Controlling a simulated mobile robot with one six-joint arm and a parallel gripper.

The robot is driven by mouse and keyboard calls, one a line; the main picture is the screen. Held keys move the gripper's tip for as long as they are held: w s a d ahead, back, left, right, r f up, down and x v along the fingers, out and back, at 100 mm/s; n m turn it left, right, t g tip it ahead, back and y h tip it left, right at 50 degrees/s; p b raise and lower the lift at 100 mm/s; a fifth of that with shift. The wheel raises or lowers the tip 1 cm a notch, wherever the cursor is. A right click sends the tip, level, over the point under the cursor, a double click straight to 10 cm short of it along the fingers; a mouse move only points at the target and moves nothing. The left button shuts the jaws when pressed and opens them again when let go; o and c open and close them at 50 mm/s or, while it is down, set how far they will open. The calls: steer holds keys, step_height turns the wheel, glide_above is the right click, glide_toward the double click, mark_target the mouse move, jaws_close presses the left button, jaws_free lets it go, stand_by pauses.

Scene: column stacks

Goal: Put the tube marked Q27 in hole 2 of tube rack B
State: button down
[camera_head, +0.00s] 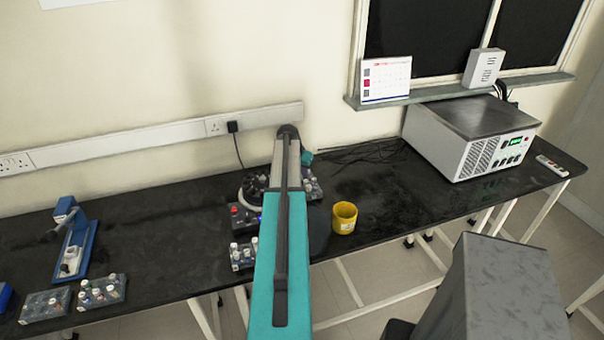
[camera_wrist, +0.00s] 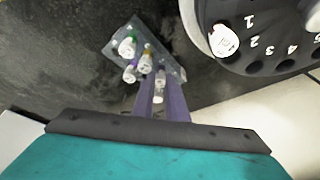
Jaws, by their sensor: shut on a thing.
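In the wrist view my gripper (camera_wrist: 161,80), with two purple fingers, is shut on a pale-capped tube (camera_wrist: 159,92). Its marking is too small to read. Beyond the fingertips is a grey rack (camera_wrist: 174,66) with several tubes, among them one with a green ring (camera_wrist: 128,46). I cannot read any rack letter or the mark Q27. In the head view my arm hides the gripper and part of the racks behind it. A rack of tubes (camera_head: 243,255) shows just left of the arm, and another (camera_head: 313,188) shows partly to its right.
A round dark holder with numbered holes (camera_wrist: 266,42) is at the upper right of the wrist view, with a white-capped tube (camera_wrist: 224,41) near number 1. A yellow cup (camera_head: 344,217) stands right of the arm. Two racks (camera_head: 102,292) (camera_head: 45,306) and a blue device (camera_head: 75,240) are at left.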

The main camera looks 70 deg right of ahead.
steer(key=c, duration=1.4)
jaws_free()
steer(key=shift+o, duration=0.2)
steer(key=shift+r, duration=0.2)
steer(key=shift+r+p, duration=1.05)
steer(key=shift+r, duration=1.8)
